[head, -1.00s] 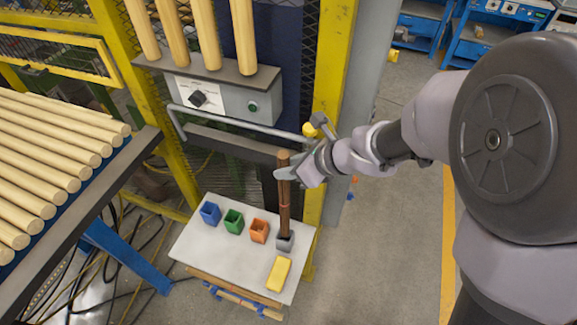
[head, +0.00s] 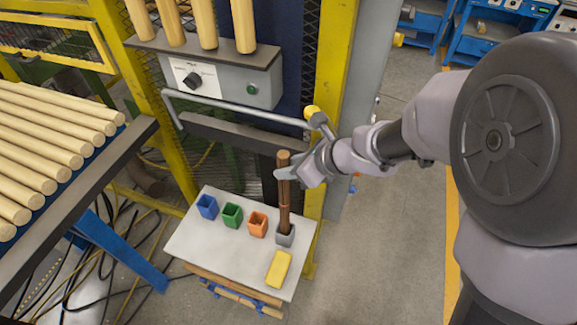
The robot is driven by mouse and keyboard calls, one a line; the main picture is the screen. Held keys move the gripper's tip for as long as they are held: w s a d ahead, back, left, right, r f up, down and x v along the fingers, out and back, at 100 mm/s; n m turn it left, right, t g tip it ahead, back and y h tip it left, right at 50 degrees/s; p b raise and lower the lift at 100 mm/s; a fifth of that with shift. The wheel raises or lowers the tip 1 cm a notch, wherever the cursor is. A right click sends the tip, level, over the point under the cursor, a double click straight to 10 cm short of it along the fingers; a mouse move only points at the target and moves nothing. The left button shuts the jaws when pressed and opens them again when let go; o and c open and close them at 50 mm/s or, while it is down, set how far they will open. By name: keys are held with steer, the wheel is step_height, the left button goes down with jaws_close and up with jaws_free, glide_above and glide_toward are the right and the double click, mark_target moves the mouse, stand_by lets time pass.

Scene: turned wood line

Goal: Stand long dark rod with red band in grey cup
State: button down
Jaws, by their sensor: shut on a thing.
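The long dark rod (head: 284,201) is brown, with a reddish band around its middle. It stands nearly upright, with its lower end in or just over the grey cup (head: 285,238); the cup's front wall hides its tip. My gripper (head: 285,173) is shut on the rod near its upper end. The grey cup is small and square and stands at the right end of a row of cups on the white table (head: 215,262).
A blue cup (head: 207,207), a green cup (head: 232,216) and an orange cup (head: 258,225) stand left of the grey one. A yellow block (head: 278,269) lies in front. A grey rail (head: 235,112) and yellow post (head: 338,90) are behind. Pale rods (head: 50,150) lie at left.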

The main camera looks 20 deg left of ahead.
step_height(320, 180, down, 4)
steer(key=b, duration=0.3)
steer(key=shift+b, duration=0.3)
steer(key=shift+r, duration=0.1)
jaws_free()
stand_by(0.8)
steer(key=shift+d+r, duration=0.1)
steer(key=p+v, duration=0.6)
steer(key=v, duration=1.1)
steer(key=shift+s+r+p, duration=0.1)
steer(key=shift+r+p, duration=0.05)
steer(key=shift+p, duration=0.15)
